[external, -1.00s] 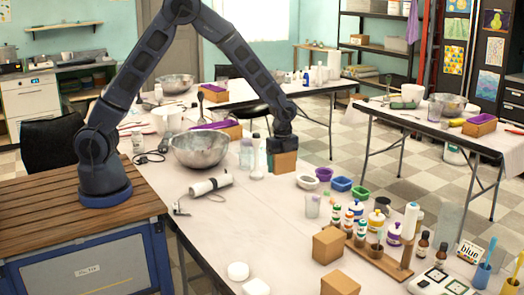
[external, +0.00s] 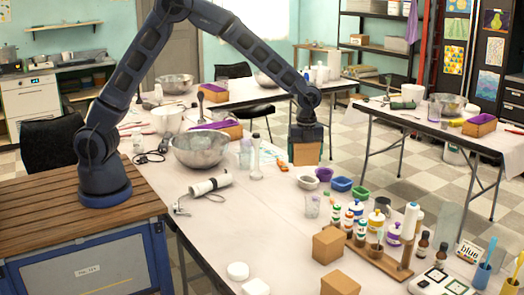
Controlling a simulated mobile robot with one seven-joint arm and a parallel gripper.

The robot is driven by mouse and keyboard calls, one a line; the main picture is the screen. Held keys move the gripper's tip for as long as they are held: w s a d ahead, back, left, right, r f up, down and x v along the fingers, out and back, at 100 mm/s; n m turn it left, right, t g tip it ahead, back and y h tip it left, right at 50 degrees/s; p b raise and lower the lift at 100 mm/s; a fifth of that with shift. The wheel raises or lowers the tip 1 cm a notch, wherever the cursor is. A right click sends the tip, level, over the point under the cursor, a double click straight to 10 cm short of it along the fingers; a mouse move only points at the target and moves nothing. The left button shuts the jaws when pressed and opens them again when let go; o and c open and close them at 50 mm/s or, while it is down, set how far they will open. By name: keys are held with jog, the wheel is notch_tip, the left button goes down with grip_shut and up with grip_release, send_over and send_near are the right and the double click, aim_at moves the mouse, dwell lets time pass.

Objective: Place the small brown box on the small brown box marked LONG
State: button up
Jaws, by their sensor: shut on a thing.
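My gripper (external: 306,138) points down above the far edge of the long front table. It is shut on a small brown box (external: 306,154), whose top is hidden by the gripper. Two more small brown boxes are at the table's near end: one (external: 327,246) left of the wooden bottle rack, and one (external: 340,284) closer to the camera, cut by the bottom edge. No LONG marking is readable on any box. The held box is well behind these two and apart from them.
Between the held box and the two boxes are small coloured bowls (external: 341,184), a clear cup (external: 312,206) and a wooden rack (external: 377,259) with paint bottles. A metal bowl (external: 200,149) stands left. White round lids (external: 238,271) lie near the front edge.

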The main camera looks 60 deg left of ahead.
jog(key=s+d+r+m, duration=0.2)
jog(key=s+d+m, duration=0.1)
jog(key=d, duration=0.8)
jog(key=s+d+r+m, duration=0.1)
jog(key=s+d+m, duration=0.2)
jog(key=d, duration=0.8)
notch_tip(320, 180, up, 3)
jog(key=m, duration=0.7)
send_over(341, 281)
notch_tip(341, 281, down, 19)
jog(key=shift+r, duration=0.1)
jog(key=o, duration=1)
jog(key=shift+f, duration=0.2)
jog(key=shift+o, duration=0.3)
